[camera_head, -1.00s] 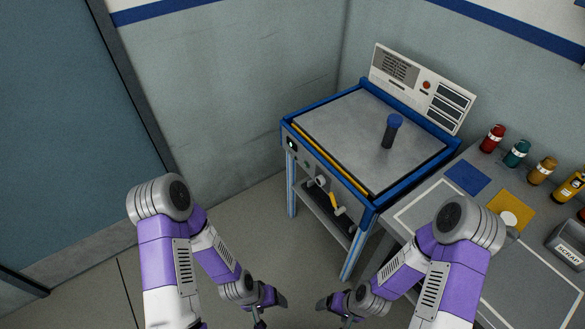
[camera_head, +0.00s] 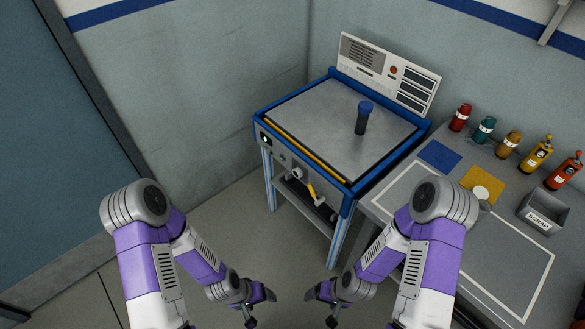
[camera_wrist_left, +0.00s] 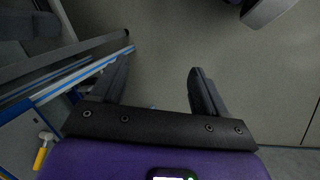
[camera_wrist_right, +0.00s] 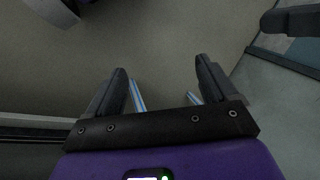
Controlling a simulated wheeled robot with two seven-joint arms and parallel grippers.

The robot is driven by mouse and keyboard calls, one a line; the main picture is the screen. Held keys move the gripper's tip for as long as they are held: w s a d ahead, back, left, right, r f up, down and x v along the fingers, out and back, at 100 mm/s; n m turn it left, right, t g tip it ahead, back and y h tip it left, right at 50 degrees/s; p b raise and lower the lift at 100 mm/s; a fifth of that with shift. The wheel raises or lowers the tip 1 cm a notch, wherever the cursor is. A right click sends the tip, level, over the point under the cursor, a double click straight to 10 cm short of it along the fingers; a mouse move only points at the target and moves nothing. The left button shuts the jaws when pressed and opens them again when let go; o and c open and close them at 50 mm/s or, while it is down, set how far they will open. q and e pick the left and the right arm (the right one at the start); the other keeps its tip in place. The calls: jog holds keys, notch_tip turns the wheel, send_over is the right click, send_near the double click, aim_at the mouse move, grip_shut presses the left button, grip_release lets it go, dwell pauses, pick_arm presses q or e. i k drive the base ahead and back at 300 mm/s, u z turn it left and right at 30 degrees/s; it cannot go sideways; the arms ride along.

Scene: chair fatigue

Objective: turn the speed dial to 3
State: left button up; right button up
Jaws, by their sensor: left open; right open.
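The machine (camera_head: 345,120) is a blue-framed bench with a grey top and a front control panel. On the panel are a pale round knob (camera_head: 297,173), a smaller greenish button (camera_head: 283,157) and a yellow-handled lever (camera_head: 312,191). Which one is the speed dial, and any numbers, are too small to tell. The lever also shows in the left wrist view (camera_wrist_left: 41,158). My left gripper (camera_head: 260,306) is open and empty, in front of and below the panel. My right gripper (camera_head: 322,306) is open and empty, also short of the machine. Neither touches anything.
A dark post with a blue cap (camera_head: 363,118) stands on the machine top. A side table (camera_head: 400,195) at right holds several bottles, blue and yellow mats and a scrap bin (camera_head: 543,212). Floor (camera_head: 235,235) before the machine is clear.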

aim_at(297, 172)
jog(key=k, duration=0.3)
jog(key=u, duration=0.6)
jog(key=i, duration=1.1)
